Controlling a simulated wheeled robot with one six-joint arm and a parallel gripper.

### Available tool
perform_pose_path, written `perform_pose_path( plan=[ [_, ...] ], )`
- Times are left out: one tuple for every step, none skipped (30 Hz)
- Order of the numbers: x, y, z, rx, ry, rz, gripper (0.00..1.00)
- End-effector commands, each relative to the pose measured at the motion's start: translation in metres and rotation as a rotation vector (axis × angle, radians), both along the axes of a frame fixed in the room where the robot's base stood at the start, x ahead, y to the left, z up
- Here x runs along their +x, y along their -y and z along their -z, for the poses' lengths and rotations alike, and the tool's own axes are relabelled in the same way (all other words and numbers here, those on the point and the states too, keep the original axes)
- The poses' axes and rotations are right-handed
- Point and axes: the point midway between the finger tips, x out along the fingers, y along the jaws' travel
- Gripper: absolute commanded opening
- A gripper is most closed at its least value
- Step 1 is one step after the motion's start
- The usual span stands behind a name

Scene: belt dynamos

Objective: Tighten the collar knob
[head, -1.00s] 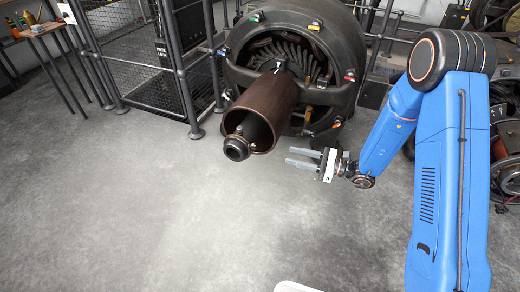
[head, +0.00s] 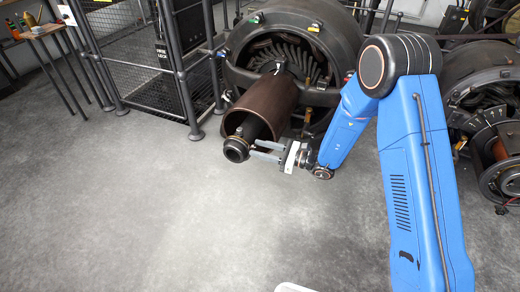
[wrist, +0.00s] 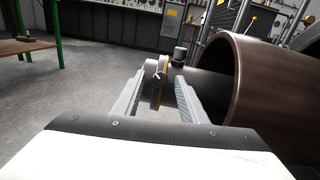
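The dark shaft end with its black collar (head: 236,148) sticks out of a brown cylinder in the head view. In the wrist view the collar (wrist: 152,76) has a brass-coloured band and a small round face with a pale mark. A black knob (wrist: 179,56) stands up on the collar's far side. My gripper (head: 253,149) is open and empty, its fingers pointing left at the collar's right side. In the wrist view my gripper (wrist: 157,88) has one finger on each side of the collar's outline. I cannot tell whether the fingers touch it.
The brown cylinder (head: 268,103) lies close to the fingers, in front of the big dynamo (head: 340,40). A second machine (head: 485,85) stands at right. A railed cage (head: 135,55) and a table (head: 35,32) are at left.

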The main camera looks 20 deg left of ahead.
Motion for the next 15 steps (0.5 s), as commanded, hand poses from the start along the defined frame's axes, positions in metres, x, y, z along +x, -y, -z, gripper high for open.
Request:
perform_pose_path(
  plan=[
    [-0.0002, -0.0014, 0.0, 0.0, 0.0, 0.0, 0.38],
    [-0.0002, -0.0019, 0.0, 0.0, 0.0, 0.0, 0.38],
    [-0.0002, -0.0021, 0.0, 0.0, 0.0, 0.0, 0.38],
    [-0.0001, -0.0022, 0.0, 0.0, 0.0, 0.0, 0.38],
    [-0.0001, -0.0022, -0.0001, 0.0, 0.0, 0.0, 0.38],
    [-0.0001, -0.0021, -0.0001, 0.0, 0.0, 0.0, 0.38],
    [0.0, -0.0021, -0.0001, 0.0, 0.0, 0.0, 0.38],
    [0.0, -0.002, -0.0001, 0.0, 0.0, 0.0, 0.38],
    [0.0, -0.002, -0.0001, 0.0, 0.0, 0.0, 0.36],
    [0.0, -0.002, -0.0001, 0.0, 0.0, 0.0, 0.29],
    [0.0, -0.0019, -0.0001, 0.0, 0.0, 0.0, 0.22],
    [0.0, -0.0019, -0.0001, 0.0, 0.0, 0.0, 0.12],
    [0.0, -0.0019, -0.0001, 0.0, 0.0, 0.0, 0.05],
    [0.0, -0.0019, -0.0001, 0.0, 0.0, 0.0, 0.0],
    [0.0, -0.0019, -0.0001, 0.0, 0.0, 0.0, 0.0]
  ],
)
